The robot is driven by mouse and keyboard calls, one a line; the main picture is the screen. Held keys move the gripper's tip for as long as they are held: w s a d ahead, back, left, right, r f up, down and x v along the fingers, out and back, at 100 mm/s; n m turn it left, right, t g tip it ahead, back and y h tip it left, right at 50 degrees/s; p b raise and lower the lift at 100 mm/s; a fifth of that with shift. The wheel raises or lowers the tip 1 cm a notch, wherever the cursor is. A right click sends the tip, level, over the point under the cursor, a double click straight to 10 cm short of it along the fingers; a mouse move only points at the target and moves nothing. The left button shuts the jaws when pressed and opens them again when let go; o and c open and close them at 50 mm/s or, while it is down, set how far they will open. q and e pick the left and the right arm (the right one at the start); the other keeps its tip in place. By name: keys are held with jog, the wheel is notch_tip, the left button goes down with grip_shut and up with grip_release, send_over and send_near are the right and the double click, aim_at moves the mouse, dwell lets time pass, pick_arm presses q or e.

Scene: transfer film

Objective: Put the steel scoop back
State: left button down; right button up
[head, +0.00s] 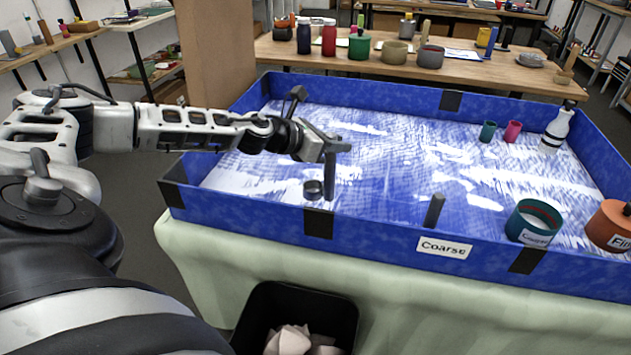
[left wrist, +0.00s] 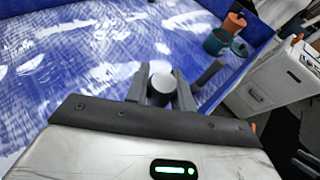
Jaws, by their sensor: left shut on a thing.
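The steel scoop (head: 313,190) hangs from my left gripper (head: 329,150) in the head view, its small round cup low over the tray and its dark handle upright in the jaws. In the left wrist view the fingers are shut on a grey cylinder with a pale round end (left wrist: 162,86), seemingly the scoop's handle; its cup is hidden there. The teal pot (head: 534,222), with a partly readable label, stands at the tray's front right. It also shows in the left wrist view (left wrist: 217,42). My right gripper is not in view.
The blue-walled tray (head: 365,228) has a front label reading "Coarse". A dark upright post (head: 434,210) stands near its front wall. An orange pot (head: 607,226) is at the right corner. A white bottle (head: 555,130) and two small cups stand farther back. The tray's middle is clear.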

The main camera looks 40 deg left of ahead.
aim_at(331, 179)
pick_arm(q)
jog(key=f+b, duration=0.2)
jog(key=f, duration=0.1)
jog(key=f+b, duration=0.1)
jog(key=f, duration=0.1)
jog(key=shift+s+a+f+b, duration=0.1)
jog(key=shift+a+f+b, duration=0.15)
jog(key=shift+a+b, duration=0.1)
jog(key=shift+f+b, duration=0.3)
jog(key=shift+f, duration=0.3)
notch_tip(331, 179, down, 4)
jog(key=shift+r+b, duration=0.15)
jog(key=shift+b, duration=0.7)
jog(key=shift+r, duration=0.1)
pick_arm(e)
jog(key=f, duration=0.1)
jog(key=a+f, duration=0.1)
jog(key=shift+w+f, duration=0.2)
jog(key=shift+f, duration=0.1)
pick_arm(q)
jog(key=c, duration=1.2)
grip_release()
